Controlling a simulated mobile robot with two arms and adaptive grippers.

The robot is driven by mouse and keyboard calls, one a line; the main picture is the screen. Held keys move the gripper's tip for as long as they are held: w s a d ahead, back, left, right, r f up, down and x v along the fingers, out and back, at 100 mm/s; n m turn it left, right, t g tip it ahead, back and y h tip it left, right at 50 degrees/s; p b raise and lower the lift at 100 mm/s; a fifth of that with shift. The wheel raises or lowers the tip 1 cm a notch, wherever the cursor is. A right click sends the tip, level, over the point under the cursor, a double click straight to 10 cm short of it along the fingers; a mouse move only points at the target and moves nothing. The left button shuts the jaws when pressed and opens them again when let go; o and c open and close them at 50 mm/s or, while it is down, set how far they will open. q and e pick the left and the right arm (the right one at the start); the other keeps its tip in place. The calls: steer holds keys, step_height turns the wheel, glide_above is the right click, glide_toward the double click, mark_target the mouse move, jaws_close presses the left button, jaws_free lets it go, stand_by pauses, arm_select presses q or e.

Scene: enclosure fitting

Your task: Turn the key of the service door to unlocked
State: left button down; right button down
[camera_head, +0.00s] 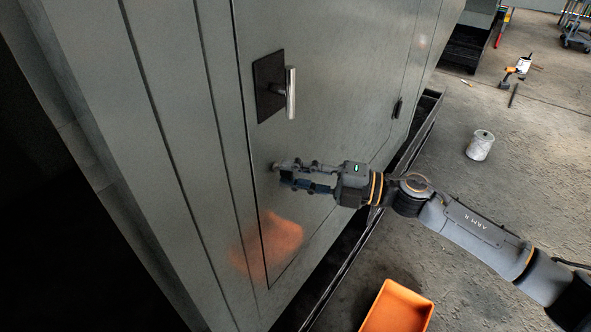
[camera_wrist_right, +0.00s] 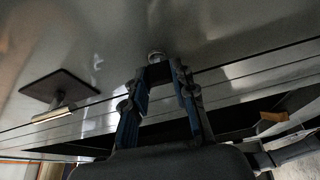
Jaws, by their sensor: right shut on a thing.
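The grey service door (camera_head: 330,80) stands upright on the enclosure. Its handle (camera_head: 290,92), a metal bar on a dark plate, sits above my right gripper (camera_head: 281,174). That gripper is shut on the key at the door's lower left, with its fingers reaching the door face. In the right wrist view, a small round metal lock piece (camera_wrist_right: 156,56) shows just beyond the fingertips (camera_wrist_right: 159,76). The key itself is mostly hidden between the fingers, so I cannot tell its angle. The handle also shows at the left in that view (camera_wrist_right: 54,114). My left gripper is not in view.
An orange bin (camera_head: 397,308) stands on the floor below my right arm. A dark recessed ledge (camera_head: 345,262) runs along the enclosure's foot.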

steer(key=shift+n, duration=0.5)
steer(key=c, duration=1.1)
jaws_free()
steer(key=v, duration=1.2)
steer(key=shift+d+r, duration=0.1)
steer(key=shift+r, duration=0.1)
